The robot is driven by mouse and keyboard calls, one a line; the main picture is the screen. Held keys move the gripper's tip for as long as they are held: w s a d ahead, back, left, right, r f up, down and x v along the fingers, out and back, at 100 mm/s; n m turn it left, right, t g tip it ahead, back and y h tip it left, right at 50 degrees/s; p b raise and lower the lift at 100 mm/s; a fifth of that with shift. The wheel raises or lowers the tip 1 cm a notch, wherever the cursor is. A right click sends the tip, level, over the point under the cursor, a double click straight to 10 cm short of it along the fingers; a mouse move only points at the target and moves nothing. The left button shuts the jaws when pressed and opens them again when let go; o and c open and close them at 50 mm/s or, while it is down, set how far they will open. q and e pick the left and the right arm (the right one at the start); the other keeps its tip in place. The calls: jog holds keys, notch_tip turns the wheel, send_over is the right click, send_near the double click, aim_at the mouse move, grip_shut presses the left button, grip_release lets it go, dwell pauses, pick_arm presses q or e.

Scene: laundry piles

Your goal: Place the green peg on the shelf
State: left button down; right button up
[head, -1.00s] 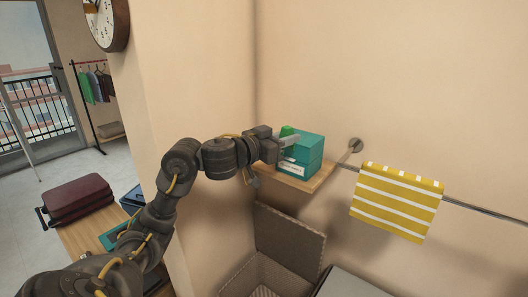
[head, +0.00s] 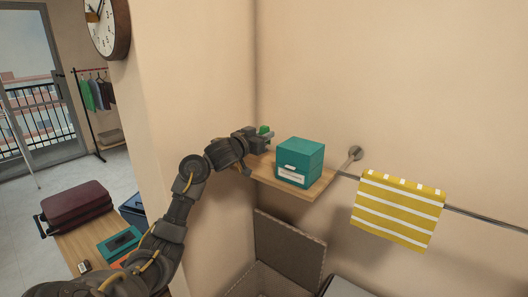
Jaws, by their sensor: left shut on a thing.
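The gripper hides much of the peg. Both are at the left end of the wooden shelf (head: 312,189), in the corner by the wall. I cannot tell whether the peg touches the shelf. A teal box (head: 300,162) with a white label stands on the shelf, to the right of the gripper and apart from it. My right gripper is not in view.
A yellow-and-white striped towel (head: 398,207) hangs on a rail (head: 480,217) right of the shelf. An open woven hamper (head: 290,245) stands below. A dark red suitcase (head: 77,204) lies on a wooden bench at left. Free room shows on the shelf's left part.

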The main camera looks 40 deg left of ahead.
pick_arm(q)
jog(key=f, duration=0.1)
jog(key=w+a+f, duration=0.2)
jog(key=shift+w+f+p, duration=0.2)
jog(key=shift+f+p, duration=0.2)
notch_tip(320, 180, down, 3)
jog(key=shift+a+r+p, duration=0.1)
jog(key=shift+p, duration=0.75)
jog(key=shift+f, duration=0.2)
jog(key=c, duration=1.8)
grip_release()
jog(key=shift+f, duration=0.15)
jog(key=o, duration=0.5)
